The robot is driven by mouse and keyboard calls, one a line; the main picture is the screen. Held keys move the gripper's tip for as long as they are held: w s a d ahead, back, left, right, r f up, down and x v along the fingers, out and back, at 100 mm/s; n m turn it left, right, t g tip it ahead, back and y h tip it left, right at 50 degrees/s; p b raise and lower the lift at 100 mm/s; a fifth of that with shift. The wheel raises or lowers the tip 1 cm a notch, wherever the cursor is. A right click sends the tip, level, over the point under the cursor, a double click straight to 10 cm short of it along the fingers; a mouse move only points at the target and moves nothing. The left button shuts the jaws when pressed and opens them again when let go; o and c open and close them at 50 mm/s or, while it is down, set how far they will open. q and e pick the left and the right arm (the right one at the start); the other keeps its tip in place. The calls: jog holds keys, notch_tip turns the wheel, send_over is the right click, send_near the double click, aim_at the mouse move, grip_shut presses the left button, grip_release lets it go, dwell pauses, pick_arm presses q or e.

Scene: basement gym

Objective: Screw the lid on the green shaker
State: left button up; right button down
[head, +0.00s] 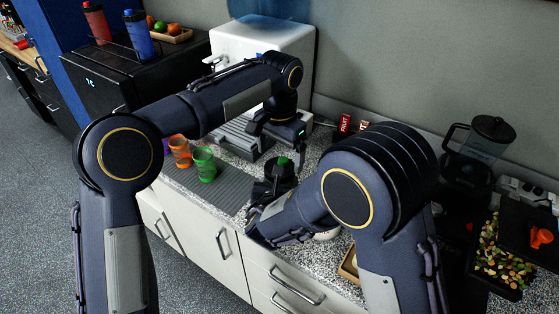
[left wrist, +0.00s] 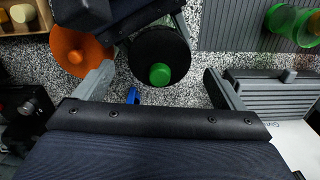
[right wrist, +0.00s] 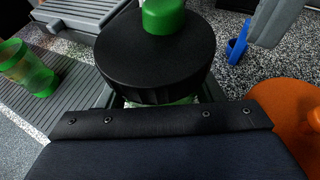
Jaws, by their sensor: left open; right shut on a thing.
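The green shaker (right wrist: 185,101) stands between the fingers of my right gripper (right wrist: 163,98), which is shut on it. Only a strip of its green body shows below the black lid. The lid (right wrist: 155,55) sits on top, with a green cap; I cannot tell how tightly it is seated. It also shows in the head view (head: 279,173) and the left wrist view (left wrist: 160,50). My left gripper (left wrist: 160,88) is open and empty above the lid, its fingers apart on either side of the green cap. It shows in the head view (head: 285,132) too.
A green cup (head: 204,165) and an orange cup (head: 180,151) stand on the grey ribbed mat (head: 225,192) to the left. An orange round thing (left wrist: 80,52) and a small blue thing (right wrist: 235,48) lie close by. A white machine (head: 250,50) stands behind.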

aim_at(280, 164)
pick_arm(q)
jog(key=shift+r, duration=0.45)
jog(key=shift+c, duration=0.4)
jog(key=n, duration=0.1)
jog(key=r+n, duration=0.1)
jog(key=n, duration=0.1)
jog(key=r+n, duration=0.1)
jog(key=n, duration=0.2)
jog(key=r+n, duration=0.1)
jog(key=n, duration=0.3)
jog(key=shift+r, duration=0.25)
jog(key=shift+f, duration=4.05)
